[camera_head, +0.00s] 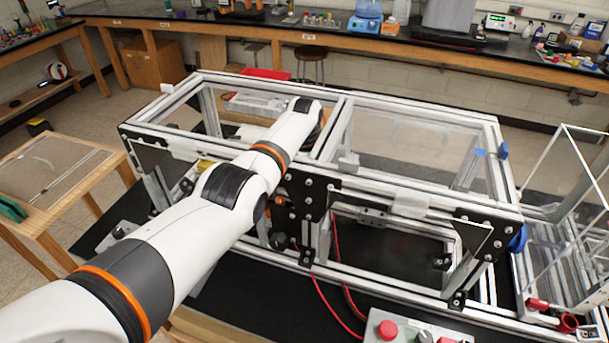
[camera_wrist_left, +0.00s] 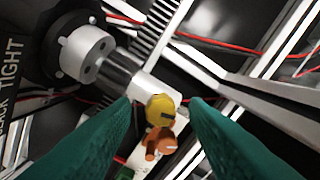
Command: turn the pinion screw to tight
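In the left wrist view, the two teal fingers of my left gripper (camera_wrist_left: 160,103) stand apart, one on each side. Between and beyond their tips is a small yellow rounded part with a dark slot (camera_wrist_left: 160,108), with an orange-brown piece (camera_wrist_left: 158,142) below it. A silver round hub with holes (camera_wrist_left: 88,54) sits on a dark shaft at upper left, beside a toothed rack (camera_wrist_left: 152,28). I cannot tell for sure which part is the pinion screw. White lettering reading "TIGHT" (camera_wrist_left: 11,66) is on a black plate at the left edge. In the head view my left arm hides its gripper.
The aluminium extrusion frame (camera_head: 420,113) with clear panels surrounds the work area. Red cables (camera_head: 338,262) run below it. A control box with a red button (camera_head: 387,330) stands in front. A wooden table (camera_head: 50,165) is at left, with floor between.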

